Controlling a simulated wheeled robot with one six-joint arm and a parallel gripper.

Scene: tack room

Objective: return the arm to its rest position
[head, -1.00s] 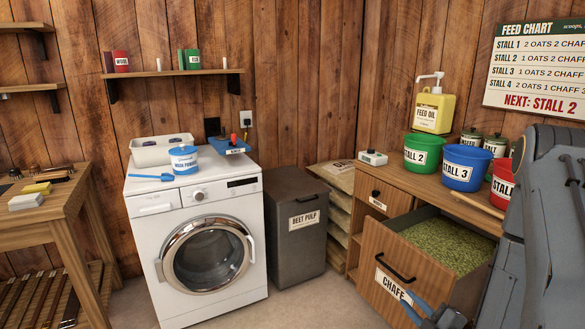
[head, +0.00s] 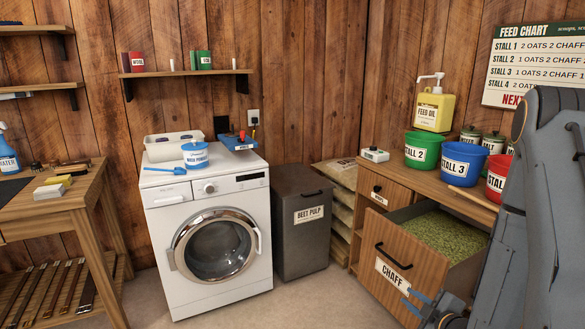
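My gripper (head: 428,306) shows at the bottom of the head view, right of centre. Its blue fingers are in front of the lower part of the open chaff drawer (head: 403,275), close to the drawer front. I cannot tell if they touch it. The fingers look spread apart and nothing shows between them. My grey arm fills the right edge of the view and hides part of the counter and part of the feed chart. The drawer is pulled out and full of green chaff (head: 440,235).
Green (head: 422,150), blue (head: 462,166) and red (head: 497,178) buckets stand on the counter, with a wooden stick (head: 472,198) before them. A beet pulp bin (head: 301,235) and a washing machine (head: 212,245) stand left of the drawer. A bench (head: 85,195) is at far left. Floor between is clear.

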